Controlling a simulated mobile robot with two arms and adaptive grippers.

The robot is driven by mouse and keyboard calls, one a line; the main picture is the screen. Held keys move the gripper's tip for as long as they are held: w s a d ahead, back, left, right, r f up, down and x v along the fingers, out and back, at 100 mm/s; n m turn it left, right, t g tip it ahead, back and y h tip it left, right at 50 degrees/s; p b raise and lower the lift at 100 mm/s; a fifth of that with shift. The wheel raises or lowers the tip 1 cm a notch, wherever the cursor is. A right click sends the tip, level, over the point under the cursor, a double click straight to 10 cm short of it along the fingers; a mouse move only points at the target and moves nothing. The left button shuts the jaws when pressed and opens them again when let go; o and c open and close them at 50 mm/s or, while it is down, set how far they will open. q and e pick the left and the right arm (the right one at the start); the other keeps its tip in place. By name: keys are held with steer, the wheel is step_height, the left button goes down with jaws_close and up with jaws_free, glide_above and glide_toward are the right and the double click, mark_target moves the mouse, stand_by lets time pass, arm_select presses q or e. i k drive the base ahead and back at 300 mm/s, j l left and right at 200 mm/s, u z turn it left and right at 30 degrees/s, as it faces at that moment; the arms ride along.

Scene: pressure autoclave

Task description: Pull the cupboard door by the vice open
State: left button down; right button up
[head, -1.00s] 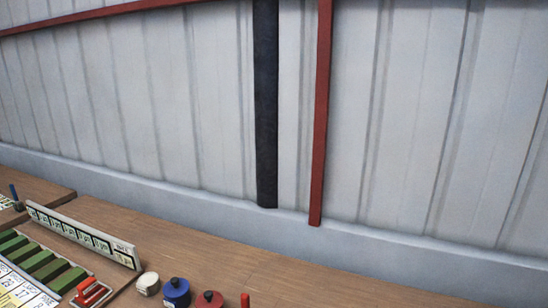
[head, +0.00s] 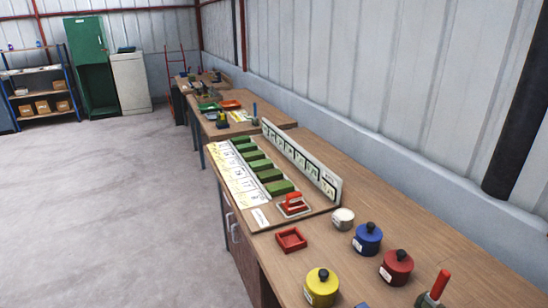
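A brown cupboard front (head: 246,262) shows under the near wooden bench in the head view, at a steep angle. Pale handles (head: 234,233) stand out from its side. The door there looks shut, though the angle hides most of it. I cannot make out a vice for certain; small dark items (head: 222,119) on the farther bench are too small to tell. Neither of my grippers is in view.
The near bench top (head: 395,205) carries a board with green blocks (head: 257,165), a red tray (head: 291,239), and yellow (head: 321,287), blue and red pots. Grey floor (head: 110,210) is clear on the left. A green cabinet (head: 88,50) and shelves stand far back.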

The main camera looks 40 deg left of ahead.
mark_target(252, 279)
steer(key=j+u, duration=0.7)
steer(key=j, duration=0.15)
steer(key=i+j+u, duration=0.1)
steer(key=j+u, duration=0.25)
